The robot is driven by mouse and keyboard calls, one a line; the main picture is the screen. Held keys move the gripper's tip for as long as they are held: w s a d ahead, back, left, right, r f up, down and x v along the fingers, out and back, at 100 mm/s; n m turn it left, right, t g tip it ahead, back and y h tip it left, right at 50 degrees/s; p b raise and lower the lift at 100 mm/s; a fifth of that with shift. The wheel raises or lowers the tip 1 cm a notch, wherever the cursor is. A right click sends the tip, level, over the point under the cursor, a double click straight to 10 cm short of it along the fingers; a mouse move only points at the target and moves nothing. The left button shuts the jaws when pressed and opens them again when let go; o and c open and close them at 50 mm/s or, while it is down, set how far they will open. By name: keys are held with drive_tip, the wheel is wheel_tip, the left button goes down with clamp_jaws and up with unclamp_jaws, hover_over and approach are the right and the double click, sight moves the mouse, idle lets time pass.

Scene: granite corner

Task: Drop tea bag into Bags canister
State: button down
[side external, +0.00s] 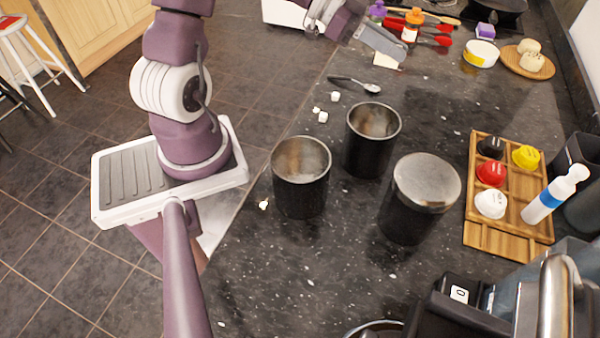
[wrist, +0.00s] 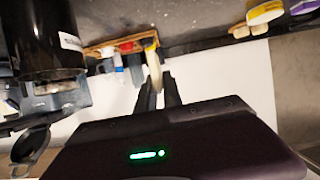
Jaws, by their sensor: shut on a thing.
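My gripper (side external: 383,44) is at the top middle of the side view, over the far part of the counter. It is shut on a pale, flat tea bag (side external: 386,63), which also shows as a cream strip (wrist: 154,68) at the fingertips in the wrist view. Three dark canisters stand nearer the camera: an open one (side external: 301,192) at left, an open one (side external: 367,154) in the middle, and a lidded one (side external: 408,222) at right. No label is readable in the side view. The wrist view shows a black canister (wrist: 35,40) with a small white label, too blurred to read.
A spoon (side external: 357,85) and several small white cubes (side external: 323,117) lie beyond the canisters. A wooden pod tray (side external: 482,240) stands at right, with a white-and-blue bottle (side external: 553,194). Red utensils (side external: 428,30) and a yellow-banded tin (side external: 481,55) are at the back.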

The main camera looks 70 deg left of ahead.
wheel_tip(320, 180, up, 9)
drive_tip(key=shift+d+r, duration=0.15)
drive_tip(key=s+d+f+m+g+h, duration=0.1)
drive_tip(key=s+d+m+g+h, duration=0.3)
drive_tip(key=s+d+m+g, duration=0.75)
drive_tip(key=s+d+m+g+y, duration=0.2)
drive_tip(key=s+d+m+g, duration=0.15)
drive_tip(key=s, duration=0.35)
drive_tip(key=s+d+m+g+y, duration=0.1)
drive_tip(key=s+d+m+g, duration=0.2)
drive_tip(key=s, duration=0.4)
drive_tip(key=shift+g+y, duration=0.3)
drive_tip(key=shift+g, duration=0.3)
drive_tip(key=shift+s+a+f, duration=0.1)
drive_tip(key=shift+a+f, duration=0.15)
drive_tip(key=shift+f, duration=1.45)
drive_tip(key=shift+s+a+f, duration=0.1)
drive_tip(key=shift+a+f, duration=0.1)
drive_tip(key=shift+f, duration=1.55)
drive_tip(key=shift+a+f, duration=0.25)
drive_tip(key=shift+f, duration=1.45)
drive_tip(key=c, duration=1.4)
unclamp_jaws()
